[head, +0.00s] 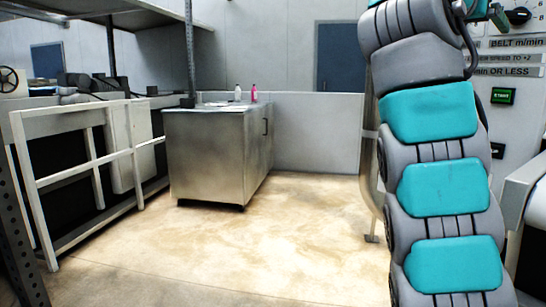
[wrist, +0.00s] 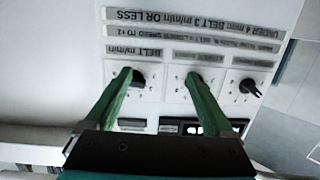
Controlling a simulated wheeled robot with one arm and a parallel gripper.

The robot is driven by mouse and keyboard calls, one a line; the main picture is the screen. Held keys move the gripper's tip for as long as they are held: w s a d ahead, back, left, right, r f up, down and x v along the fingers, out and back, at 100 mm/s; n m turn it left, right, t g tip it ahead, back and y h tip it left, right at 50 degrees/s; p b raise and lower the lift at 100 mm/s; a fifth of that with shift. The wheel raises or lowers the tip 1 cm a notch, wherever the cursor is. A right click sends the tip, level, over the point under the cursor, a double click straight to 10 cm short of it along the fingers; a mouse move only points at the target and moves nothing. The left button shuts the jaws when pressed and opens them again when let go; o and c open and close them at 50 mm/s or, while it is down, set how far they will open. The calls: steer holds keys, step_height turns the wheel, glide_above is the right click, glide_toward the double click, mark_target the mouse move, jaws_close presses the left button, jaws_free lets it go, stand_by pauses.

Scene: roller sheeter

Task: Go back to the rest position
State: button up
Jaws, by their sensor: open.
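My gripper (wrist: 158,78) is open and empty in the wrist view. Its two green fingers are apart and point at a control panel (wrist: 222,62) that appears upside down. The left fingertip overlaps a dark knob (wrist: 139,80) on the BELT m/min plate; I cannot tell whether they touch. The right fingertip covers most of the middle dial. A third dark knob (wrist: 248,86) is clear to the right. In the head view my teal and grey arm rises on the right, and the gripper is mostly out of frame at the top right. The panel (head: 530,125) is behind it.
In the head view a green START button (head: 502,96) is on the panel. A steel cabinet (head: 205,155) with bottles on top stands mid-left. A white railing (head: 85,165) is at the left. The floor (head: 270,240) between is clear.

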steer(key=s+a+f+n+g+y, duration=0.1)
steer(key=a+f+n+y, duration=0.15)
steer(key=f, duration=0.75)
steer(key=s+a+f+n+g+y, duration=0.1)
steer(key=a+f+n+g+y, duration=0.2)
steer(key=f, duration=0.7)
steer(key=s+a+f+n+y, duration=0.15)
steer(key=a+f, duration=0.25)
steer(key=f, duration=0.7)
steer(key=s+a+f+n+g+y, duration=0.1)
steer(key=s+a+f, duration=0.4)
steer(key=s+f, duration=0.5)
steer(key=s+a+f+n+g+y, duration=0.1)
steer(key=s+a+f+g+y, duration=0.2)
steer(key=s+f, duration=0.7)
steer(key=s+a+f+n+g+y, duration=0.2)
steer(key=s+a+f+g, duration=0.1)
steer(key=s+a+f, duration=0.5)
step_height(320, 180, down, 3)
steer(key=s, duration=0.2)
steer(key=shift+s+y, duration=0.3)
steer(key=shift+s, duration=0.05)
